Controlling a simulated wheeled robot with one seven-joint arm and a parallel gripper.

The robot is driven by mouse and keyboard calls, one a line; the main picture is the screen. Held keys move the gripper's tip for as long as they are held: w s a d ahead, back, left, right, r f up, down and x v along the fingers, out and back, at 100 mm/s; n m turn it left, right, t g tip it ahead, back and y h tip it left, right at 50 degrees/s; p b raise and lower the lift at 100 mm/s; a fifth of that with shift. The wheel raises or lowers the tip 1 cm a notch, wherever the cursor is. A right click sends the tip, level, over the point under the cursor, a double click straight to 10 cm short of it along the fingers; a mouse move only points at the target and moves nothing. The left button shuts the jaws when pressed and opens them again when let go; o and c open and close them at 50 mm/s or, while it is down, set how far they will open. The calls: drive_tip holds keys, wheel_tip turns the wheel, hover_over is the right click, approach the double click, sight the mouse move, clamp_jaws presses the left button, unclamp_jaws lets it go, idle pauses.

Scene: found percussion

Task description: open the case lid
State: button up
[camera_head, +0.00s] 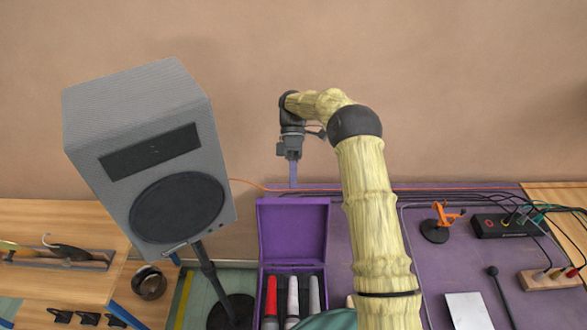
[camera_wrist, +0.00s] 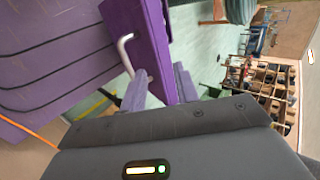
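The purple case (camera_head: 262,290) sits on the table with its lid (camera_head: 293,232) standing raised at the back. Its inside is exposed, with a red (camera_head: 271,296), a white (camera_head: 292,297) and a grey long item (camera_head: 314,295) in it. My gripper (camera_head: 293,184) points down just above and behind the lid's top edge. In the wrist view my two lilac fingers (camera_wrist: 160,92) are apart, with part of the purple lid (camera_wrist: 137,45) showing beyond and between them. A pale bent handle (camera_wrist: 125,52) is on the lid. I cannot tell whether a finger touches the lid.
A large grey speaker (camera_head: 155,165) on a stand rises left of the case. A purple table (camera_head: 360,235) to the right holds cables, an orange clamp (camera_head: 440,220), a black box (camera_head: 505,225) and a white sheet (camera_head: 467,310). The wall is close behind my gripper.

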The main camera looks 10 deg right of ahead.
drive_tip(key=shift+v, duration=1.6)
drive_tip(key=c, duration=0.6)
drive_tip(key=shift+s+r, duration=0.1)
drive_tip(key=shift+r, duration=0.05)
clamp_jaws()
drive_tip(key=s+r+m+t, duration=0.1)
drive_tip(key=s+m+t, duration=0.1)
drive_tip(key=s+d+m+t, duration=0.1)
drive_tip(key=s+m+t, duration=0.1)
drive_tip(key=s+m, duration=0.1)
drive_tip(key=s+d+r+m+t, duration=0.1)
drive_tip(key=s+m+t, duration=0.1)
drive_tip(key=s+m, duration=0.1)
drive_tip(key=shift+s+d+r+t+h, duration=0.15)
drive_tip(key=shift+r+t+h, duration=0.2)
drive_tip(key=shift+t+h, duration=0.05)
drive_tip(key=s+d+m+t, duration=0.2)
drive_tip(key=s+d+m, duration=0.1)
drive_tip(key=s, duration=0.4)
drive_tip(key=s+d+m+t, duration=0.3)
drive_tip(key=s+m, duration=0.2)
drive_tip(key=s, duration=0.2)
drive_tip(key=shift+m+t, duration=0.3)
drive_tip(key=shift+m, duration=0.1)
drive_tip(key=shift+r, duration=0.1)
